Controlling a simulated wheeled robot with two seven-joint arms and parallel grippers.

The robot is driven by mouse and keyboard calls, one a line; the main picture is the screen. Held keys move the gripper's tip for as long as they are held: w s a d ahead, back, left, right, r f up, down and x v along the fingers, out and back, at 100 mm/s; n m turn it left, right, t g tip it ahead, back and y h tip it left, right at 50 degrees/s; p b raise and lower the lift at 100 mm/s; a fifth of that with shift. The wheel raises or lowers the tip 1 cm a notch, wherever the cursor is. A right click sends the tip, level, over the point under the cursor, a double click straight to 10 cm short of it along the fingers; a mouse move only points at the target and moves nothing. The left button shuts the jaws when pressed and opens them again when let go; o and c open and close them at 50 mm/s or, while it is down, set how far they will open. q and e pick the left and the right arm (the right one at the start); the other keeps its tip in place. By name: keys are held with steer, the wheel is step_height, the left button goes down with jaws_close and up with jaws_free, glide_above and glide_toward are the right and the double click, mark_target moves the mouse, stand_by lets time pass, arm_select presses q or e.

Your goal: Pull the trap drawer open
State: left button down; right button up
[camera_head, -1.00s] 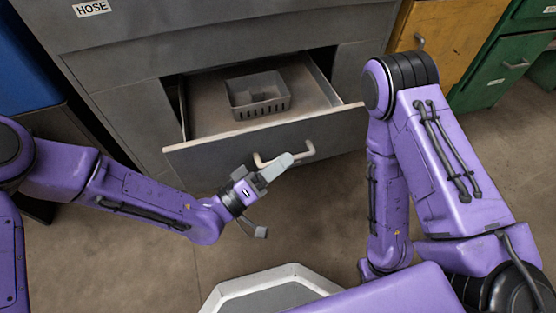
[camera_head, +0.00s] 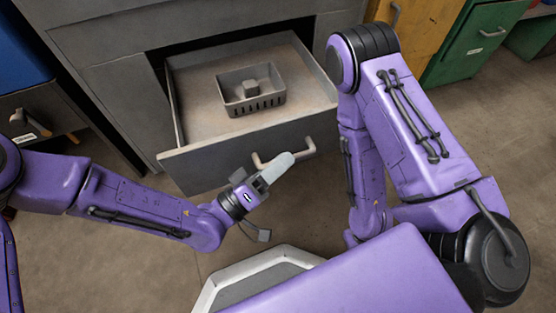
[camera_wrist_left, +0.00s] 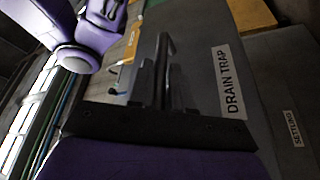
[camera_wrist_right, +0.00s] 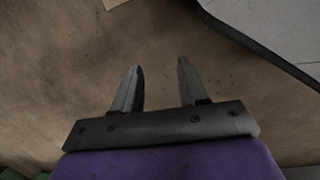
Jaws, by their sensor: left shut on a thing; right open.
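The grey drawer (camera_head: 205,170) stands well out of the grey cabinet. Its pale bar handle (camera_head: 311,148) is on the front. My left gripper (camera_head: 272,172) is shut on the handle, near its left end. In the left wrist view, the front with the "DRAIN TRAP" label (camera_wrist_left: 231,80) is close to the left gripper's fingers (camera_wrist_left: 160,75). Inside the drawer sits a grey slotted basket (camera_head: 252,107) with a small grey block (camera_head: 251,88) in it. My right gripper (camera_wrist_right: 158,68) is open and empty above the floor; it is hidden in the head view.
A yellow cabinet (camera_head: 405,25) and a green cabinet (camera_head: 478,45) stand to the right.

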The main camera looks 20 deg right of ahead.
arm_select(q)
steer(key=shift+w, duration=0.1)
steer(key=c, duration=1.1)
jaws_free()
steer(key=p+v, duration=0.2)
steer(key=v, duration=0.8)
steer(key=shift+a+f, duration=0.1)
steer(key=shift+a, duration=0.2)
arm_select(e)
steer(key=w+m+t, duration=0.1)
steer(key=w+r+m+t, duration=0.1)
steer(key=shift+w+r+h, duration=0.15)
steer(key=shift+w+h, duration=0.25)
